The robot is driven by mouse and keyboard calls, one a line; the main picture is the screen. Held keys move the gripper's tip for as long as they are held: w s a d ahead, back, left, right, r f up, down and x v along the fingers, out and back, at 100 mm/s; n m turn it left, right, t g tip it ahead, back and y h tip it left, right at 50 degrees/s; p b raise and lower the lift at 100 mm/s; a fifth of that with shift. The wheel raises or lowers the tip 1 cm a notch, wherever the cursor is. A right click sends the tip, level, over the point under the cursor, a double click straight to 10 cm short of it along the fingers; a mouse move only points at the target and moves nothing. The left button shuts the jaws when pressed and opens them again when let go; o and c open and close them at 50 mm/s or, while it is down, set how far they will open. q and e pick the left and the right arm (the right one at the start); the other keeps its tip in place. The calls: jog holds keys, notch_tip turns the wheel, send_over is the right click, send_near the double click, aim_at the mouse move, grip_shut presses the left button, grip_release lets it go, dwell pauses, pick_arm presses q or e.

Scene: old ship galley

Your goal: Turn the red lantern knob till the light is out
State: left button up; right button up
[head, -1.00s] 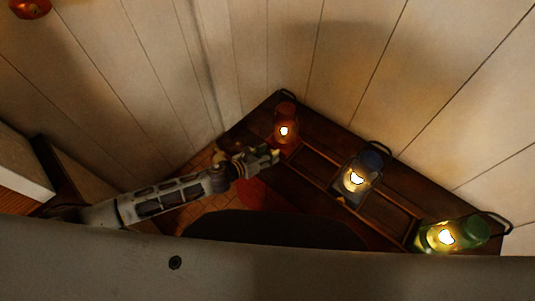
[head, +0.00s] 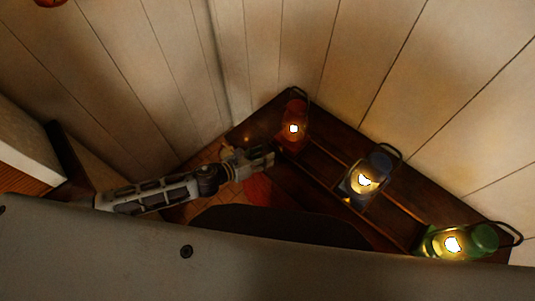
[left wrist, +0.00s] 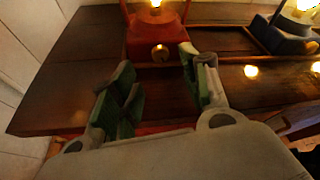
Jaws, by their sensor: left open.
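The red lantern (head: 296,108) stands lit at the far corner of a dark wooden shelf. In the left wrist view its red base (left wrist: 145,36) is at the top, with a small round brass-coloured knob (left wrist: 160,52) on its front. My left gripper (head: 268,158) is just in front of and below the lantern in the head view. In the left wrist view the gripper (left wrist: 157,60) is open and empty, its green-padded fingers on either side of the knob's line. The fingers appear apart from the knob; the remaining distance is hard to judge. My right gripper is out of view.
A lit blue lantern (head: 379,164) and a lit green lantern (head: 484,238) stand farther right along the shelf (head: 345,141). Raised wooden rails run along it. Plank walls close in behind the corner. Another red object (head: 50,2) is cut off at the top left.

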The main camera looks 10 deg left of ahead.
pick_arm(q)
jog(key=shift+v, duration=2.6)
jog(key=shift+s, duration=0.1)
